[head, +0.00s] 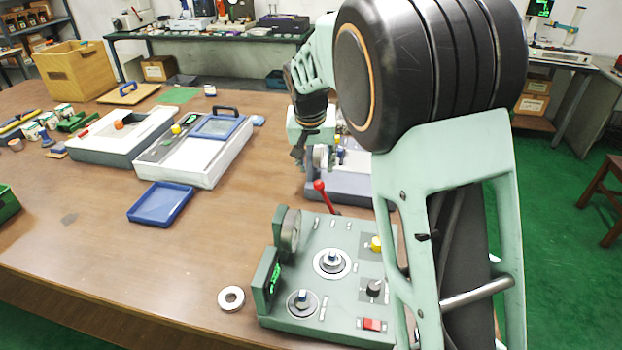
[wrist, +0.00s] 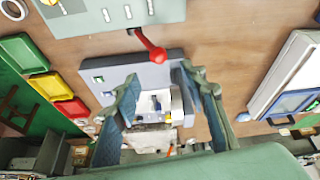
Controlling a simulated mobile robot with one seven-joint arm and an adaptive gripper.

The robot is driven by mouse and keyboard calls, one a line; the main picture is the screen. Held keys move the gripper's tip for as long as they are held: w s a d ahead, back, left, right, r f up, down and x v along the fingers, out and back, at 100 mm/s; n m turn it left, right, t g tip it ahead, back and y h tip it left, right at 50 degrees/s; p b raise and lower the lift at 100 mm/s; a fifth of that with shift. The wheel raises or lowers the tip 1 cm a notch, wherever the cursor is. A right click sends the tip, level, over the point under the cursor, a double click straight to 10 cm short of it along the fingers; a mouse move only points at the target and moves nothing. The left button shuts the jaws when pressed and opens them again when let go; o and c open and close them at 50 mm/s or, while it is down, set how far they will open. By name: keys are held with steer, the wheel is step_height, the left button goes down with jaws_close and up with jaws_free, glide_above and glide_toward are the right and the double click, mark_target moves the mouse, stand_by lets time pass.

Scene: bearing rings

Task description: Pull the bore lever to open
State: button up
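The lever (head: 321,188) has a red ball knob and a red stem. It rises from the back edge of a grey-green bench unit (head: 345,232) and leans up and left in the head view. In the wrist view the lever (wrist: 153,47) hangs just above the gap between my fingertips. My gripper (wrist: 159,74) is open, with its two fingers spread and nothing seen between them but the background. In the head view my gripper (head: 300,150) is above and behind the knob, apart from it, partly hidden by my arm.
The unit carries two round spindles, knobs and a small screen. A metal ring (head: 231,298) lies left of it. Another grey device (head: 340,185) stands behind the lever, below my gripper. A blue tray (head: 160,204) and white instruments stand left. Bare table lies between.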

mark_target(319, 182)
steer(key=x, duration=0.9)
steer(key=shift+w+d+f, duration=0.1)
steer(key=shift+f, duration=0.2)
jaws_close()
